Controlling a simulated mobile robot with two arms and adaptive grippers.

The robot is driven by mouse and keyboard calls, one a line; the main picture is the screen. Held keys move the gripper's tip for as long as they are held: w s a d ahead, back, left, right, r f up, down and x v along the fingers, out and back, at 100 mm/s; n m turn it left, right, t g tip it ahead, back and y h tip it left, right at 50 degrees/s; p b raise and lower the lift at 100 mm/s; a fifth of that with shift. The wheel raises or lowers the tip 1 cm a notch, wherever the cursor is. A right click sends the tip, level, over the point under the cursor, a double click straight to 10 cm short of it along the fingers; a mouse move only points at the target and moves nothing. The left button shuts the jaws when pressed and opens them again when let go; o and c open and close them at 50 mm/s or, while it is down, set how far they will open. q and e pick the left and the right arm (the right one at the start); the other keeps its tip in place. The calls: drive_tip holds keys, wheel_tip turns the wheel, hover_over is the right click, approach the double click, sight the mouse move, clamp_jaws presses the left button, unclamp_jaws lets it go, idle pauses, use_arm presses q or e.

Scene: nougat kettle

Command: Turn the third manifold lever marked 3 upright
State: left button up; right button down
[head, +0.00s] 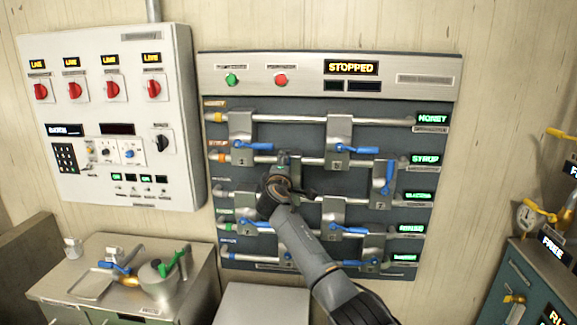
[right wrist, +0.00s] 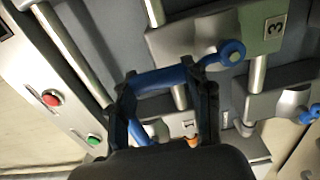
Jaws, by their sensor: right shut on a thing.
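The plate marked 3 (right wrist: 275,27) shows at the top right of the right wrist view. Its blue lever (right wrist: 232,52) has a round hub, and its handle runs left from there between my fingers. My right gripper (right wrist: 165,88) is shut on this handle. The handle runs roughly across the pipes, but I cannot tell if it is exactly upright. In the head view my right gripper (head: 281,188) is at the middle-left of the manifold panel (head: 300,107) and hides lever 3. My left gripper is not in view.
Pipes cross the panel. A bench (head: 50,287) with a kettle (head: 158,280) stands at lower left.

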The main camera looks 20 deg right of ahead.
idle(0.5)
drive_tip(key=c, duration=0.6)
unclamp_jaws()
drive_tip(key=shift+w+a, duration=0.1)
drive_tip(key=shift+o, duration=0.2)
drive_tip(key=v, duration=1.2)
drive_tip(key=shift+f, duration=0.1)
